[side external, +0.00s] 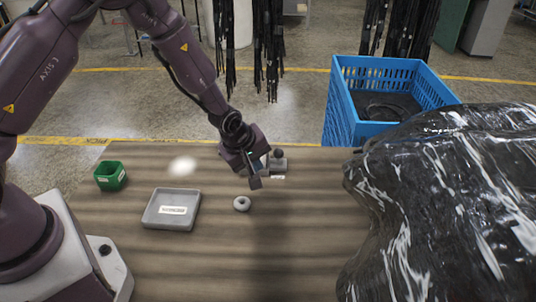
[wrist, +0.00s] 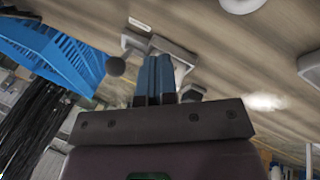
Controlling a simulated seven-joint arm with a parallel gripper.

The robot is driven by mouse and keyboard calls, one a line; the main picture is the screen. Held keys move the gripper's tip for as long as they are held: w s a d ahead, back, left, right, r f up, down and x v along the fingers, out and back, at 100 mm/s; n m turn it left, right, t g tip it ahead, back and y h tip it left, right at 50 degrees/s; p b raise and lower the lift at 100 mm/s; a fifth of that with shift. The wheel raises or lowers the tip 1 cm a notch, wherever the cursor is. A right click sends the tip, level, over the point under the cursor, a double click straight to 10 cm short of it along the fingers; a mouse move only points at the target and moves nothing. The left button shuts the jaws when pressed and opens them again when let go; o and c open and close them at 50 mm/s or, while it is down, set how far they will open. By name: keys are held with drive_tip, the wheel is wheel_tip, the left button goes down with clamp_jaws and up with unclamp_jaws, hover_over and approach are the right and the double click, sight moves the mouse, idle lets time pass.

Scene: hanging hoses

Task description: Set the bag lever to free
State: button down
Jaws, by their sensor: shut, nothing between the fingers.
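The lever unit (side external: 279,165) is a small grey block with a dark round knob on the table near its back edge. It also shows in the wrist view (wrist: 172,48), with the knob (wrist: 115,66) left of my fingers. A small pale label (side external: 278,178) lies in front of it; I cannot read its words or tell the lever's setting. My gripper (side external: 257,180) is shut and empty, pointing down just left of the unit. In the wrist view its blue fingers (wrist: 155,75) are together and overlap the unit; I cannot tell whether they touch it.
A large shiny black bag (side external: 440,200) fills the right side. A blue crate (side external: 340,110) stands behind the table, with black hoses (side external: 268,50) hanging nearby. The front middle is clear.

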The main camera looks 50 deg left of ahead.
drive_tip(key=shift+w+f, duration=0.1)
drive_tip(key=shift+w, duration=2.05)
drive_tip(key=shift+a, duration=0.1)
drive_tip(key=shift+w+a+r+g+h, duration=0.1)
drive_tip(key=shift+w+r+g+h, duration=0.1)
drive_tip(key=shift+g+h, duration=0.1)
drive_tip(key=shift+w+a+r, duration=0.1)
drive_tip(key=shift+a, duration=0.05)
drive_tip(key=shift+w+a+r+g+h, duration=0.4)
drive_tip(key=shift+w+a+g+h, duration=0.25)
drive_tip(key=shift+g+h, duration=0.35)
drive_tip(key=g+h, duration=0.1)
drive_tip(key=w+a+g+h, duration=0.1)
drive_tip(key=w+a+n+h, duration=0.1)
drive_tip(key=shift+r+g, duration=0.25)
drive_tip(key=shift+g, duration=0.15)
drive_tip(key=shift+w+a+f, duration=0.25)
drive_tip(key=shift+w+a, duration=0.85)
drive_tip(key=shift+a, duration=0.1)
